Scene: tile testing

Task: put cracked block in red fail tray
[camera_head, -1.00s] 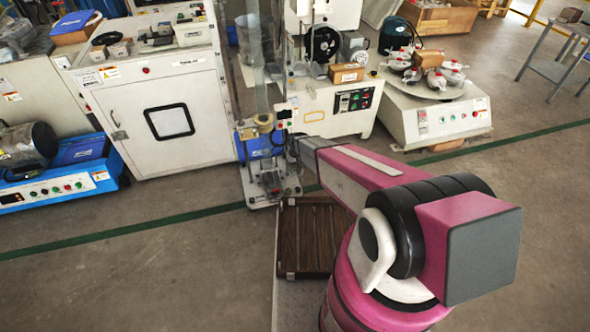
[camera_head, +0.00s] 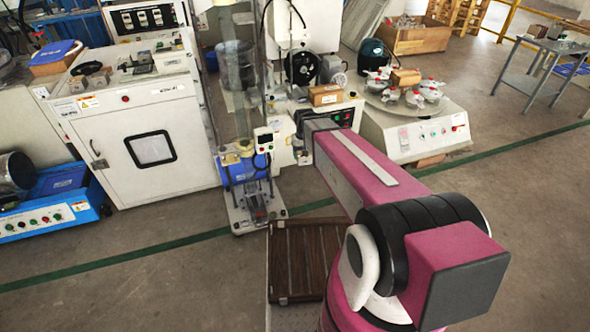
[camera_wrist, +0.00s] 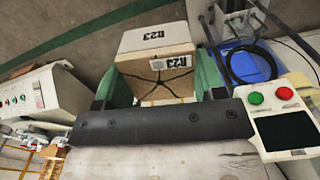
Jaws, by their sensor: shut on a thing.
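In the wrist view, a pale block (camera_wrist: 150,81) with dark branching cracks and an R23 label sits between the green fingers of my gripper (camera_wrist: 155,88). My gripper is shut on it, and the block is clear of any surface that I can make out. In the head view, my pink arm reaches toward the machines; the gripper and the block cannot be made out there. I cannot make out a red fail tray in either view.
A clear-column test machine (camera_head: 245,170) stands close to the arm's end. Its control panel (camera_wrist: 285,120) is near at right in the wrist view. A white cabinet (camera_head: 150,180) stands left, and a round-topped machine (camera_head: 415,130) right. Floor (camera_head: 120,275) in front is open.

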